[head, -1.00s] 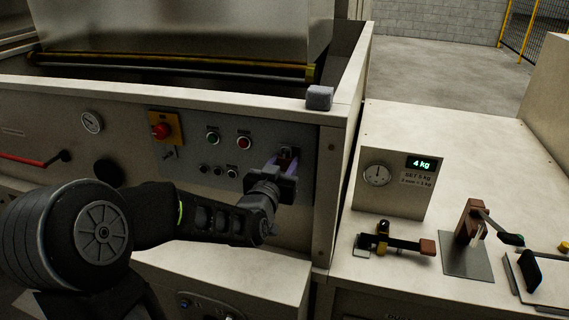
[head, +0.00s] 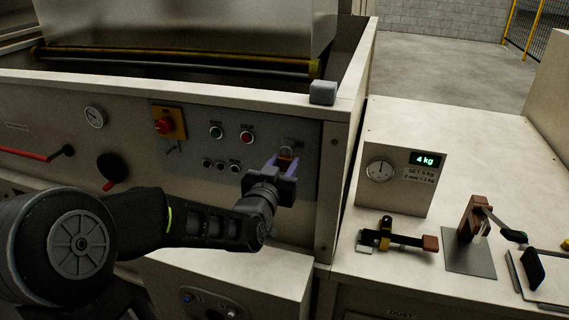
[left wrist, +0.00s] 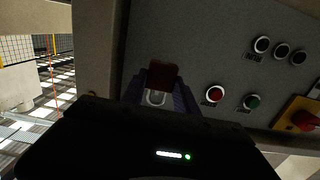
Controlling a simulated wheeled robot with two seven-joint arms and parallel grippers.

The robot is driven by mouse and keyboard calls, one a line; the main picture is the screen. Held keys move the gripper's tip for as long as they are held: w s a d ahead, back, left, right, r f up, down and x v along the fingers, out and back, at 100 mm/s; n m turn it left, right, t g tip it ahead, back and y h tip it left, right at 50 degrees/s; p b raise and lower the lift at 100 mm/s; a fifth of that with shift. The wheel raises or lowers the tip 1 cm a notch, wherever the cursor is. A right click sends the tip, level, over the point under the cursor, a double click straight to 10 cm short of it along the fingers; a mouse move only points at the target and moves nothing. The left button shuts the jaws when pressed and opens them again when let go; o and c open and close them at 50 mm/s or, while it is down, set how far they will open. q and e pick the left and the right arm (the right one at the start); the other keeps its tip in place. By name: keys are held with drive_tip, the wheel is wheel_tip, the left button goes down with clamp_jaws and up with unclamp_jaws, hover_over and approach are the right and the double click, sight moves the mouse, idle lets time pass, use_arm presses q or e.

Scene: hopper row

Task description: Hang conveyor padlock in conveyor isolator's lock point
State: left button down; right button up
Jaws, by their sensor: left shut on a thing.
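My left gripper (head: 284,163) is shut on a small red-brown padlock (head: 285,154) in front of the right part of the grey control panel. In the left wrist view the padlock's body (left wrist: 162,75) sits between the fingertips, with its pale shackle (left wrist: 155,98) showing beside it. My right gripper is not in view.
Green (head: 216,132) and red (head: 246,137) buttons lie between isolator and gripper. A black knob (head: 111,167) and a red-handled lever (head: 40,154) are at left. A grey block (head: 322,92) sits on the hopper rim. The right bench holds a scale box (head: 399,175) and several tools.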

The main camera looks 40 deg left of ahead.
use_arm(q)
drive_tip(key=shift+s, duration=0.15)
drive_tip(key=shift+v, duration=0.9)
idle(0.4)
drive_tip(key=c, duration=1.4)
unclamp_jaws()
drive_tip(key=shift+c, duration=0.2)
clamp_jaws()
